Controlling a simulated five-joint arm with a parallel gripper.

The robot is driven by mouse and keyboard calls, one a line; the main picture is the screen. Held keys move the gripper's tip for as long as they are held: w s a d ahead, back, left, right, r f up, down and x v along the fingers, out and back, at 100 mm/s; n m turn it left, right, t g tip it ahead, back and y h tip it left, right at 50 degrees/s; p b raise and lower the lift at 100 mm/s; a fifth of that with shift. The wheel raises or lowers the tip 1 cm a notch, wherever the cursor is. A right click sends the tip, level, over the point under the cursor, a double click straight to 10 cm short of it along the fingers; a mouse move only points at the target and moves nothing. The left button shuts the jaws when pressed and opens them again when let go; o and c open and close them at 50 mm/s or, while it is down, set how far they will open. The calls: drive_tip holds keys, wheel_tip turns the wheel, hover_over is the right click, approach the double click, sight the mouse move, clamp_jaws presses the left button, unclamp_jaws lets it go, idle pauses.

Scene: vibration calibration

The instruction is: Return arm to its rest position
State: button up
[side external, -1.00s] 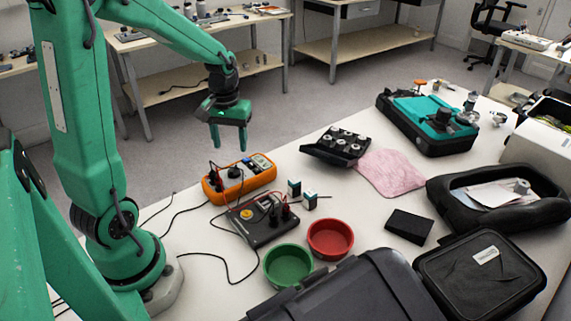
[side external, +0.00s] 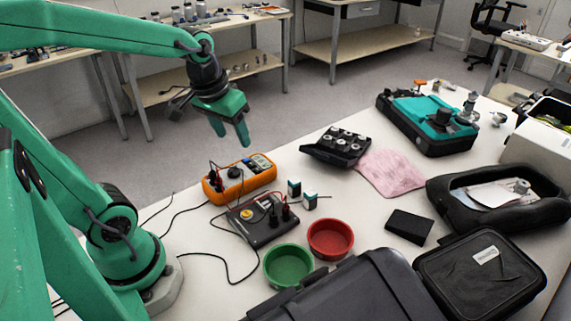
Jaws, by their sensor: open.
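My gripper (side external: 231,134) is green and hangs in the air at the upper left, above and behind the orange meter (side external: 262,166). Its two fingers point down and are apart, with nothing between them. My arm reaches in from the left, its upper link close to level and its lower link leaning back to the left.
The white table holds a black meter (side external: 262,229), a green bowl (side external: 287,266), a red bowl (side external: 330,238), a black block (side external: 409,227), a pink cloth (side external: 391,173) and a teal device in a black case (side external: 428,115). Cables lie near my base. Black cases fill the front right.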

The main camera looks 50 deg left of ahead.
drive_tip(key=s+d+r+m+t, duration=0.2)
drive_tip(key=s+d+r+m, duration=0.1)
drive_tip(key=s+d, duration=0.2)
drive_tip(key=shift+s+d+m+h, duration=0.15)
drive_tip(key=shift+s+m+h, duration=0.05)
drive_tip(key=shift+m+h, duration=0.1)
drive_tip(key=shift+r, duration=0.1)
idle(0.9)
